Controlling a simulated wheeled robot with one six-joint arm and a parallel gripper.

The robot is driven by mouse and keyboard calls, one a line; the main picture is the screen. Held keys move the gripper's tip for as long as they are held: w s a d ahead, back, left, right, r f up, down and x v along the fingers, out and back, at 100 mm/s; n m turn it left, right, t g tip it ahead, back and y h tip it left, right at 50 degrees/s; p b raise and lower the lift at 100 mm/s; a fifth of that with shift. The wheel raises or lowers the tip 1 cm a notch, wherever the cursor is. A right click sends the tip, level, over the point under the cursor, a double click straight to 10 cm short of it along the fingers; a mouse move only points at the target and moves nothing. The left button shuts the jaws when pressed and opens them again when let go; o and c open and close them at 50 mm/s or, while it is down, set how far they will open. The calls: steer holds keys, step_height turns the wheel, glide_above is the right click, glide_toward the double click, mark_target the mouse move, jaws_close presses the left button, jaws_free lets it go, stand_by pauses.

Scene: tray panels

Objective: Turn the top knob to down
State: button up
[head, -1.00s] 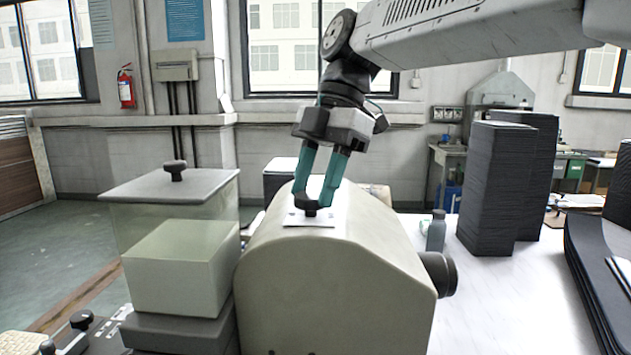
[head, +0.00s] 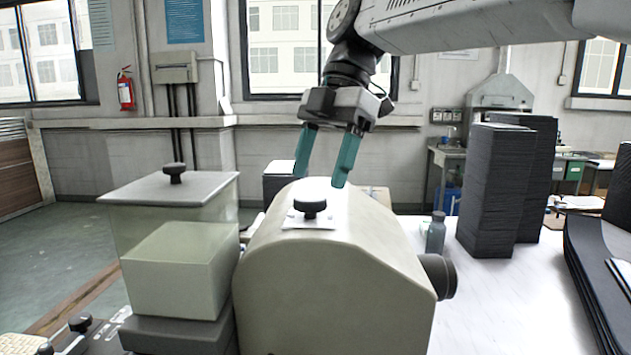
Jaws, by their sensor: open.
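The black top knob (head: 310,205) stands on a small white plate (head: 294,220) on top of the rounded beige machine housing (head: 330,270). My gripper (head: 319,182), with two teal fingers, is open and empty just above and behind the knob. The fingers are spread to either side of it and do not seem to touch it. The knob is fully in view. The markings on its plate are too small to read.
A lidded clear box with a black knob (head: 174,172) and a greenish block (head: 180,270) stand at left. A dark side knob (head: 437,276), a grey bottle (head: 436,232) and tall black stacks (head: 490,190) are at right. White table lies bare between them.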

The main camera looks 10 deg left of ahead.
steer(key=shift+v, duration=2.2)
steer(key=shift+d, duration=0.1)
steer(key=s+d+f+m+t, duration=0.1)
steer(key=s+d+f+m, duration=0.1)
steer(key=d+m, duration=0.25)
steer(key=s+d+f+m+t, duration=0.1)
steer(key=s+d+f+m, duration=0.1)
steer(key=d+m, duration=0.3)
steer(key=s+d+f+m+t+h, duration=0.2)
steer(key=s+d+f+m, duration=1.5)
steer(key=d+f, duration=0.3)
steer(key=shift+s+d+f+m+t+h, duration=0.25)
steer(key=shift+d+f+m+t+h, duration=0.15)
steer(key=shift+f+m, duration=0.25)
